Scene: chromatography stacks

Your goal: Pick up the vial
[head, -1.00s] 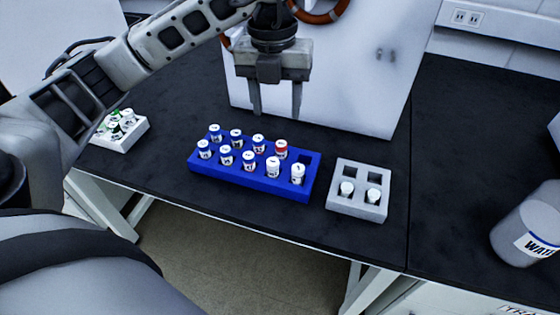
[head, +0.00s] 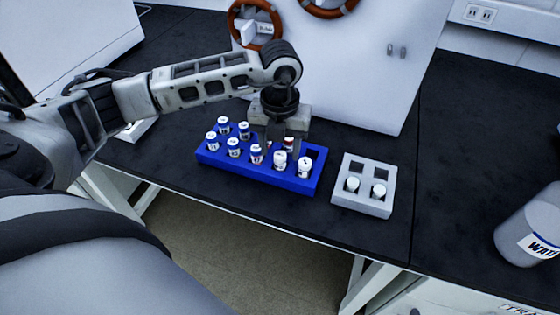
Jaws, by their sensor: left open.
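A blue rack (head: 262,181) on the black bench holds several small labelled vials in two rows. Most have white caps. Whether a finger touches any vial cannot be told. My right gripper is not in view.
A grey rack (head: 344,194) with two white-capped vials in its front holes stands right of the blue rack. A large bottle (head: 530,228) is at the far right. A white cabinet (head: 372,84) stands behind. A white tray (head: 131,131) is partly hidden by my arm.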

